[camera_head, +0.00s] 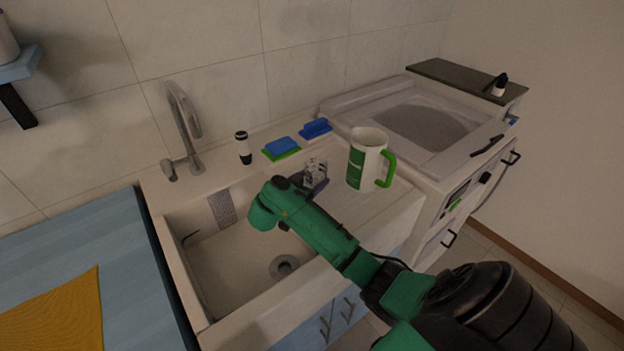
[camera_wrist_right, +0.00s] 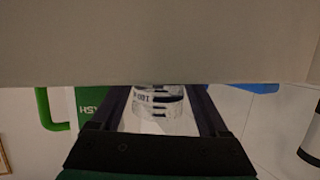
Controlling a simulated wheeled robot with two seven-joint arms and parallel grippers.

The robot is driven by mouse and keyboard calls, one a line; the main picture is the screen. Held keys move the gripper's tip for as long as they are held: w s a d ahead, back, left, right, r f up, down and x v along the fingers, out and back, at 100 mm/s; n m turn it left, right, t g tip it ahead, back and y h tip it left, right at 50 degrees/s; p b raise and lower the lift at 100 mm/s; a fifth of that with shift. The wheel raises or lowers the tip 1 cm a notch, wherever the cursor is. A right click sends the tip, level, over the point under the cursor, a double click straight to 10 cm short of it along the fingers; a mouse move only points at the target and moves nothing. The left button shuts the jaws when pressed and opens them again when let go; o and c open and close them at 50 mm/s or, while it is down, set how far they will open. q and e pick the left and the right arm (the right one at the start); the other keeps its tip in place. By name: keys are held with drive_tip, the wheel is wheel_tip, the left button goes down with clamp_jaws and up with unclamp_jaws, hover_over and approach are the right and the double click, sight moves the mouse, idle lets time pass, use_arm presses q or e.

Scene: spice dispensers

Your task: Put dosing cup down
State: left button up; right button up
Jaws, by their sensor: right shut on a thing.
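The dosing cup (camera_head: 315,169) is small and whitish with dark markings, above the sink's back right area in the head view. My right gripper (camera_head: 319,185) is shut on it. In the right wrist view the cup (camera_wrist_right: 158,110) sits between the two dark fingers (camera_wrist_right: 162,112) of my gripper. Its upper part there is hidden by a large pale grey surface. I cannot tell whether the cup touches the counter. My left gripper is not in view.
A white and green jug (camera_head: 364,165) with a green handle stands right of the cup. Behind are blue sponges (camera_head: 283,145) (camera_head: 317,127) and a black and white bottle (camera_head: 244,150). The sink basin (camera_head: 240,270) lies in front. The drainboard (camera_head: 385,207) is clear before the jug.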

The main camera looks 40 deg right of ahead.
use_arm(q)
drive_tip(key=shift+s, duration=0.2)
use_arm(e)
drive_tip(key=shift+f, duration=0.1)
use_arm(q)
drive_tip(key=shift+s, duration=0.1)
use_arm(e)
drive_tip(key=o, duration=1.4)
